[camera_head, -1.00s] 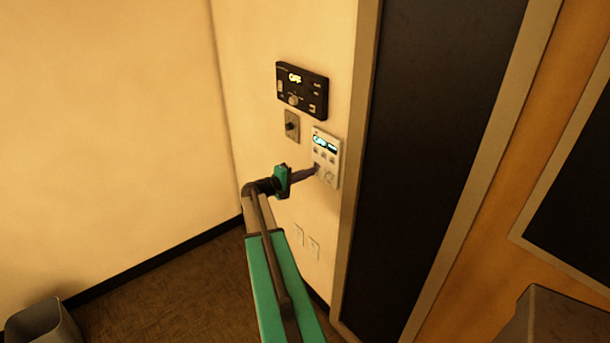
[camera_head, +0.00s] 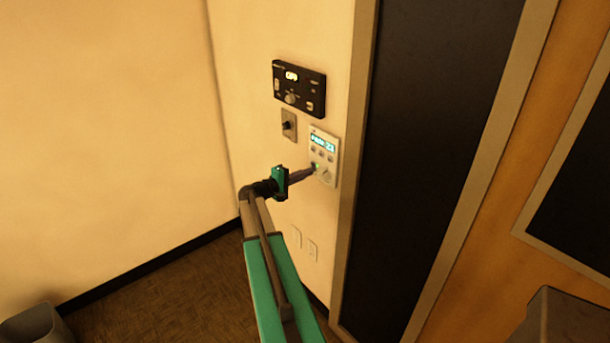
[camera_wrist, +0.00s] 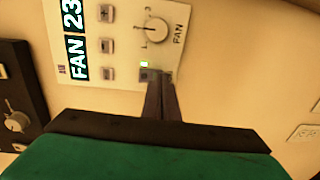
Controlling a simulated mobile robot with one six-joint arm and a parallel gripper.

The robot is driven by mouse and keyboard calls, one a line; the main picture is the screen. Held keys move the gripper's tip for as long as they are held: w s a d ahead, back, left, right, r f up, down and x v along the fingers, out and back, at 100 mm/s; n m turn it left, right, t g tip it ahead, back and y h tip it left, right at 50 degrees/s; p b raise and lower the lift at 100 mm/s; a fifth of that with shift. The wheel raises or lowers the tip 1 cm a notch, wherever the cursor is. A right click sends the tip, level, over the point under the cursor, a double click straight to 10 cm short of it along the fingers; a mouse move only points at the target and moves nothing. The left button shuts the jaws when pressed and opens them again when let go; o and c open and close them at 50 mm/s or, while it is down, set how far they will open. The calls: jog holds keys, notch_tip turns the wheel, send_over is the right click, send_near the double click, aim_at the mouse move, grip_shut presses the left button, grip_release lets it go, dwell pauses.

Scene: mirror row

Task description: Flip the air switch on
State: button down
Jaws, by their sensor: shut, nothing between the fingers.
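The white wall panel (camera_head: 331,150) carries a lit display, small buttons and a round fan knob. In the wrist view the panel (camera_wrist: 120,30) shows sideways, its display (camera_wrist: 75,40) reading "FAN 23". A small green light (camera_wrist: 144,64) glows beside a small dark button (camera_wrist: 147,76) at the panel's edge. My gripper (camera_head: 313,169) is shut and empty, its tips at the lower left part of the panel. In the wrist view the fingertips (camera_wrist: 162,78) are right at that button and partly cover it. I cannot tell whether they touch it.
A black control panel (camera_head: 300,88) with a lit display is above on the wall, with a small grey switch plate (camera_head: 288,125) below it. Two pale wall plates (camera_head: 312,250) sit lower. A dark framed panel (camera_head: 430,150) stands to the right. A bin (camera_head: 35,328) is at lower left.

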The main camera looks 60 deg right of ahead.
jog(key=f+b+v, duration=0.2)
jog(key=b+v, duration=0.3)
jog(key=v, duration=0.8)
jog(key=shift+w+a+f+b, duration=0.25)
jog(key=shift+f+b, duration=0.05)
jog(key=shift+f, duration=0.05)
